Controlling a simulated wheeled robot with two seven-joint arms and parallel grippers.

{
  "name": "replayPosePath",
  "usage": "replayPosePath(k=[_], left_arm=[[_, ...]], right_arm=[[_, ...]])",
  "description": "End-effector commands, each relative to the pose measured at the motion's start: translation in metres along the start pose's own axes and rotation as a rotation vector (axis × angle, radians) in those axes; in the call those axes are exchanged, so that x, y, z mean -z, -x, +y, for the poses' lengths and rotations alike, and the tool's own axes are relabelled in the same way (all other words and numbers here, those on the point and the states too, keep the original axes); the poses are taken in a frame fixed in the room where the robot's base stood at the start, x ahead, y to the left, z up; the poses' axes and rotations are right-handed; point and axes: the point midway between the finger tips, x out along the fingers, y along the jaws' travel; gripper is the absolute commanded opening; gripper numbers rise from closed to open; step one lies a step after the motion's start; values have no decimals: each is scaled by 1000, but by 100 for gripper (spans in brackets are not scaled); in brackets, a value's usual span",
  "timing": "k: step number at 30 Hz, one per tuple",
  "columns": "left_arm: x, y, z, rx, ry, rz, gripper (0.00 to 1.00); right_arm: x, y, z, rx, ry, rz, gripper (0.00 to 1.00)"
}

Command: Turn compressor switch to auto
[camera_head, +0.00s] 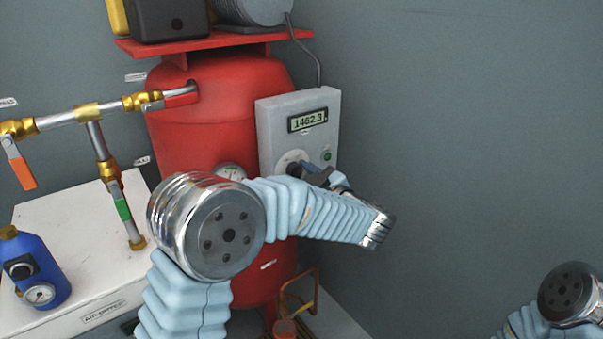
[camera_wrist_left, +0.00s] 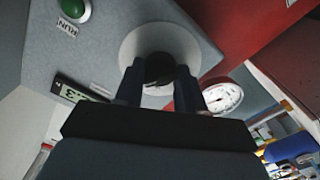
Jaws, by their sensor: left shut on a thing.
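The red compressor tank (camera_head: 200,120) stands against the grey wall in the head view. Its grey control box (camera_head: 265,125) carries a digital display reading 1462.3 (camera_head: 307,121) and a round pale dial plate (camera_head: 291,160). In the left wrist view the dark switch knob (camera_wrist_left: 159,68) sits at the centre of the white dial plate (camera_wrist_left: 135,45). My left gripper (camera_wrist_left: 160,80) is shut on the knob, one finger on each side. It also shows at the box in the head view (camera_head: 318,175), partly hidden by my arm. The dial's position labels cannot be read. My right gripper is not in view.
A green button (camera_head: 327,156) sits right of the dial, with a RUN label in the wrist view. A pressure gauge (camera_head: 231,171) is on the tank. Pipes with an orange-handled valve (camera_head: 22,172) and a green-handled valve (camera_head: 122,208) stand left, near a blue canister (camera_head: 35,265).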

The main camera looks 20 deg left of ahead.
Motion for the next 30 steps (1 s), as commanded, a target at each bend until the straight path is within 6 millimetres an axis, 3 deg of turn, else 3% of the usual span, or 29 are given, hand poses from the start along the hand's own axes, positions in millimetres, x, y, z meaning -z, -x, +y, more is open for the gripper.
replayPosePath(k=[7,8,12,23,30], left_arm=[[-2,1,-1,1,-5,-4,8],[-2,1,-1,1,-5,-4,43],[-2,1,-1,1,-3,-3,64],[-1,6,0,-1,0,-1,64],[-3,54,0,-4,0,-4,64]], right_arm=[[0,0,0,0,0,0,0],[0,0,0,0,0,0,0],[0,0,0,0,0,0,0],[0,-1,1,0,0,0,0],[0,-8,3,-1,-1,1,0]])
